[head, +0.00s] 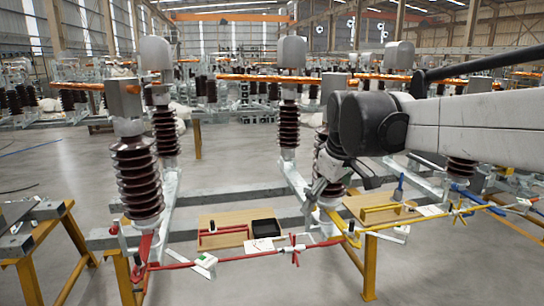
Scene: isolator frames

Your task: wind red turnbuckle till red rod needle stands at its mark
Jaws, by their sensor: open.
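The red rod (250,256) runs low across the front, from the red lever at the left insulator to near the yellow post. The red turnbuckle (293,249) is a small cross-shaped piece with red arms on the rod's right half.
Wooden boards hold a black tray (265,228) with red parts, and yellow parts with a blue tool (398,190). A yellow rod (430,218) with its own turnbuckle continues right. Brown insulators (137,180) stand behind. A yellow-legged bench (40,235) is at left.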

